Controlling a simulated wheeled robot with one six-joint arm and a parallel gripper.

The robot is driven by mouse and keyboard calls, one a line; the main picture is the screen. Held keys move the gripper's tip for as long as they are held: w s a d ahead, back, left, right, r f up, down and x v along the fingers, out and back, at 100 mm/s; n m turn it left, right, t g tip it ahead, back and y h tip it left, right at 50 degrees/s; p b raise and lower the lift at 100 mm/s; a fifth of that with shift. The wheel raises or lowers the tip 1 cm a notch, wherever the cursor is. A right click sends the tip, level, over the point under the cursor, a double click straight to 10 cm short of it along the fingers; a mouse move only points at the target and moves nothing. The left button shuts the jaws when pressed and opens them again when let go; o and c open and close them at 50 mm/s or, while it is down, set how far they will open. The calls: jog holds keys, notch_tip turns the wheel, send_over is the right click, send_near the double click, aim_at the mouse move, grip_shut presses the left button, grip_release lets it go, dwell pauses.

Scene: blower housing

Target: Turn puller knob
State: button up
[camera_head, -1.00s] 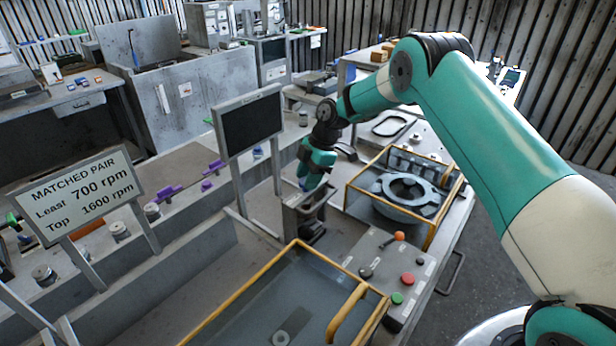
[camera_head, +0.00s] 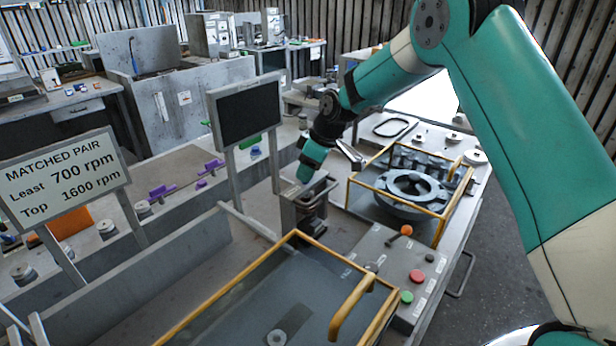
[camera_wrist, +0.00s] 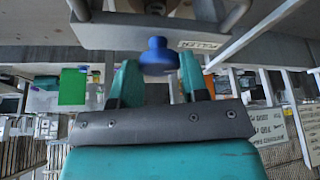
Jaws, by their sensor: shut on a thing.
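The blue puller knob (camera_wrist: 158,57) sits between the teal fingertips of my gripper (camera_wrist: 157,72) in the wrist view, and the jaws are shut on it. The knob's far end faces a grey metal part with a small white label. In the head view my gripper (camera_head: 305,172) is tilted down at the top of an upright grey metal box (camera_head: 303,214). The knob cannot be made out there; my gripper seems to hide it.
A dark screen (camera_head: 247,113) on posts stands close left of my gripper. A yellow-framed guard around a round grey housing (camera_head: 413,190) is close right. Nearer are a button panel (camera_head: 385,262) and a larger yellow-framed cover (camera_head: 352,303). A rpm sign (camera_head: 65,180) stands at left.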

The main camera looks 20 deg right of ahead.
jog(key=m+b, duration=0.1)
jog(key=m, duration=0.1)
jog(key=m+t+h+b, duration=0.1)
jog(key=m, duration=0.2)
jog(key=shift+s+a+h+b, duration=0.1)
jog(key=shift+a+h+b, duration=0.05)
jog(key=shift+h+b, duration=0.2)
jog(key=shift+r+m+t+h+b, duration=0.1)
jog(key=shift+m+t+h+b, duration=0.25)
jog(key=shift+m, duration=0.75)
jog(key=shift+m+t+h+b, duration=0.15)
jog(key=shift+m+h, duration=0.25)
jog(key=shift+m, duration=0.7)
jog(key=o, duration=0.9)
jog(key=shift+o, duration=0.2)
jog(key=a+b+v, duration=0.1)
jog(key=b+v, duration=0.2)
jog(key=v, duration=1.4)
jog(key=shift+d+r, duration=0.2)
jog(key=shift+d, duration=0.2)
